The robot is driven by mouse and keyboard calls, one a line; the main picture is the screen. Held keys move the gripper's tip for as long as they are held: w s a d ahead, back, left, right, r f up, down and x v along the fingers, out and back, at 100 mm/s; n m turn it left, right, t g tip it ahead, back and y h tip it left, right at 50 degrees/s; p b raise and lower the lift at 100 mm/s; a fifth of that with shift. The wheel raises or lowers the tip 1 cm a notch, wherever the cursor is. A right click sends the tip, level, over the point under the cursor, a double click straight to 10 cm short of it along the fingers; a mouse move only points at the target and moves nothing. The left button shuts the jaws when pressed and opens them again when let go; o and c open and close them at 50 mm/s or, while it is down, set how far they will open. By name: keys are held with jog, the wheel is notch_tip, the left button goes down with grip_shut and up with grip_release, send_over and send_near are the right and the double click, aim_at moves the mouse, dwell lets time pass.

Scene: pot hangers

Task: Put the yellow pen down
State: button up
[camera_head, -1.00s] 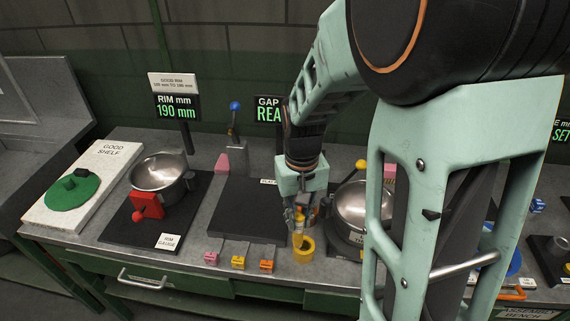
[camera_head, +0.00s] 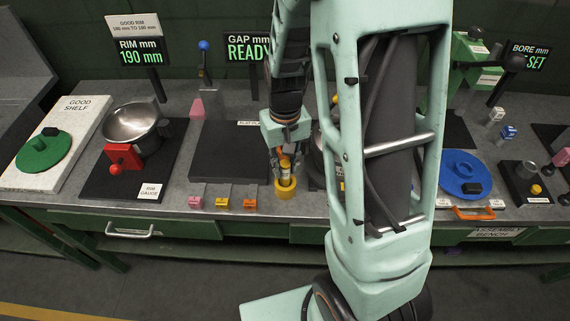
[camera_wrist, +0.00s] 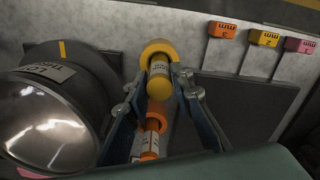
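The yellow pen (camera_wrist: 160,84) stands in a yellow ring-shaped cup (camera_wrist: 157,46), its rounded yellow end up and a pale label band below it. In the head view the cup (camera_head: 285,188) is at the bench's front edge. My gripper (camera_wrist: 162,88) is over the pen, one finger on each side. A gap shows between the pen and each finger in the wrist view, so the fingers look open. In the head view my gripper (camera_head: 285,160) is just above the cup. The cup hides the pen's lower end.
An orange pen-like piece (camera_wrist: 152,125) with a white label stands close by, between my fingers in the wrist view. A metal pot (camera_wrist: 45,130) is beside my gripper. Pink, yellow and orange tags (camera_head: 222,203) line the front edge. A dark plate (camera_head: 230,150) lies left, clear.

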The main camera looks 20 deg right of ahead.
jog(key=shift+o, duration=1.2)
jog(key=shift+r, duration=0.2)
jog(key=shift+r, duration=0.3)
notch_tip(320, 180, up, 12)
jog(key=shift+f+p, duration=0.25)
jog(key=shift+p, duration=0.1)
